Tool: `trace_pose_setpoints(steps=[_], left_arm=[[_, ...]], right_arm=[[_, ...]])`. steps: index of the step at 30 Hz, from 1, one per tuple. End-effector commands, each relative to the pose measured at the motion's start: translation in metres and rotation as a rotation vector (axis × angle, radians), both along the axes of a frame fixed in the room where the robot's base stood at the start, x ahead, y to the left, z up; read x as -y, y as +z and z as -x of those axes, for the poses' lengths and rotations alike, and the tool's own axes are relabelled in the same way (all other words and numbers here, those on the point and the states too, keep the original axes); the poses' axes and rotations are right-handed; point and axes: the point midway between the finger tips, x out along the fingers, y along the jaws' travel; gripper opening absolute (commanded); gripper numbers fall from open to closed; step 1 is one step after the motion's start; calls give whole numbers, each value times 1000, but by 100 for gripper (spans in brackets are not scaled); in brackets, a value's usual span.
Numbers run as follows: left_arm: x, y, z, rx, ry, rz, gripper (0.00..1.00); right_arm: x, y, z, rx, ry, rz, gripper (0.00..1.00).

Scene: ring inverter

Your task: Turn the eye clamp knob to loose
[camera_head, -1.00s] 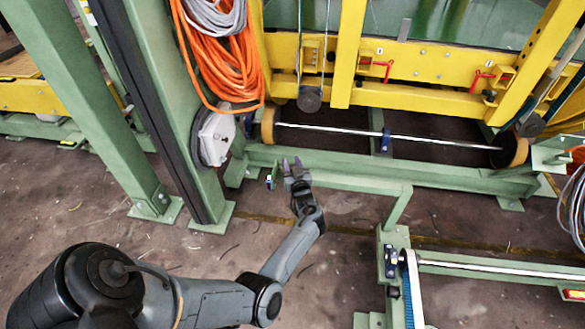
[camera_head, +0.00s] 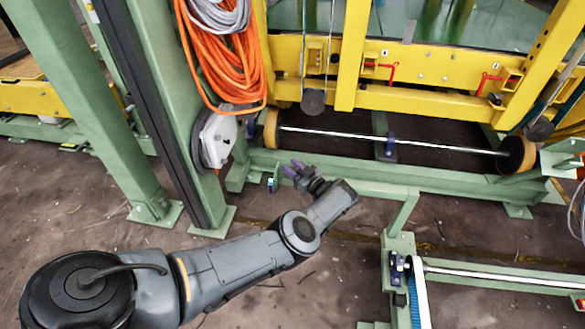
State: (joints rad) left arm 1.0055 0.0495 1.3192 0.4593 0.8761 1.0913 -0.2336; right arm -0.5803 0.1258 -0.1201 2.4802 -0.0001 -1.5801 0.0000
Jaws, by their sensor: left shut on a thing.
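A small dark sensor eye with a green and blue face (camera_head: 272,184) sits at the left end of the low green rail. My left gripper (camera_head: 291,169) is just right of it, its fingers pointing up and left. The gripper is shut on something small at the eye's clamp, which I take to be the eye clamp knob. The fingers hide the knob, so its setting cannot be seen. My right gripper is not in view.
A green post (camera_head: 172,110) with orange cable coils (camera_head: 208,60) stands left of the gripper. Behind it lie a steel shaft (camera_head: 340,134) and a yellow frame (camera_head: 430,100). A lower green frame (camera_head: 398,240) with a belt stands at right. Open floor lies between.

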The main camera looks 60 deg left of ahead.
Motion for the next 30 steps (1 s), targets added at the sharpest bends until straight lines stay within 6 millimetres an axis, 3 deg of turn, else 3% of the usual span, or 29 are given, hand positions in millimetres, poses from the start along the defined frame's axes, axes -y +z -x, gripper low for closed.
trace_pose_setpoints(steps=[17,18,22,30], left_arm=[[0,-1,1,0,21,0,8],[0,-1,1,0,21,0,40],[0,0,1,0,21,0,59],[0,0,1,0,21,0,59]], right_arm=[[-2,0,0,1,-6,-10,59],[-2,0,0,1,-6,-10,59],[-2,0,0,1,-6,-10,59],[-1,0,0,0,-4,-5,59]])
